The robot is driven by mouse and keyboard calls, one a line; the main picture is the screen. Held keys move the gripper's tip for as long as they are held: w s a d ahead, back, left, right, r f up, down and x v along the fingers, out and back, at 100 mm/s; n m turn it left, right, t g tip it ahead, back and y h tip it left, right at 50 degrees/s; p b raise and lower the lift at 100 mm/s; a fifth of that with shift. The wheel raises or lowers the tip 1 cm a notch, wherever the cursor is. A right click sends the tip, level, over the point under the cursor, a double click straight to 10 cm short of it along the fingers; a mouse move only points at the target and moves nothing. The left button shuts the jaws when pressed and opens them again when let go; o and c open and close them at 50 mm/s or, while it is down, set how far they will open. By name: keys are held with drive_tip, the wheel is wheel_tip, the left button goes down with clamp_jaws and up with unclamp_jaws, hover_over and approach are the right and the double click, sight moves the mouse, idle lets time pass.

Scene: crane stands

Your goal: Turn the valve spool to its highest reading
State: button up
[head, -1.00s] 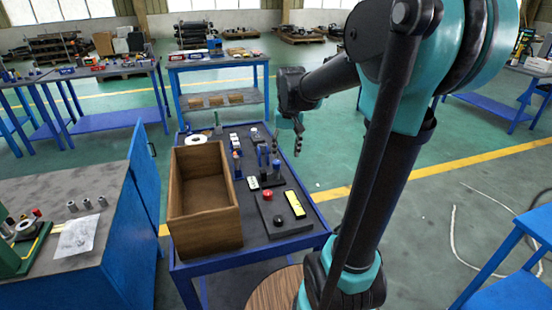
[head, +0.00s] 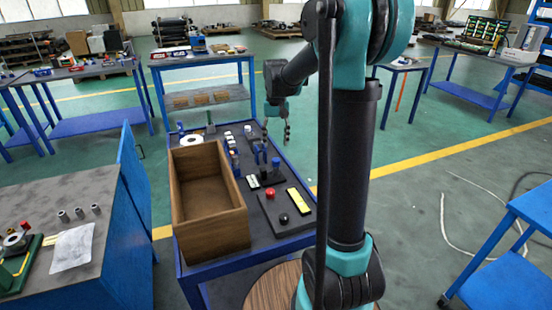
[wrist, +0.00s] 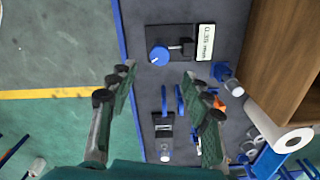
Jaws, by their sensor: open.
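In the wrist view, a round blue knob (wrist: 158,54) sits on a dark plate beside a white display (wrist: 205,42) that appears to read about 0.35 mm. I take this knob to be the valve spool, but cannot be sure. A dark bar lies between the knob and the display. In the head view, the white display (head: 253,182) lies on the dark bench top. My gripper (wrist: 157,78) is open and empty, with its fingers spread either side of the bench edge. In the head view my gripper (head: 287,134) hangs at the bench's right edge, apart from the knob.
An open wooden box (head: 240,212) fills the bench's left side. Thin blue uprights (wrist: 165,100) stand close below the knob. A red button (head: 270,193) and yellow strip (head: 299,200) are at the near end.

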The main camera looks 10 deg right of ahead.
sight(276, 159)
wheel_tip(276, 159, down, 8)
drive_tip(key=shift+f, duration=0.15)
drive_tip(key=shift+c, duration=0.6)
clamp_jaws()
drive_tip(key=shift+m, duration=0.4)
drive_tip(key=m, duration=0.5)
drive_tip(key=shift+m, duration=0.4)
drive_tip(key=m, duration=0.6)
drive_tip(key=shift+m, duration=0.3)
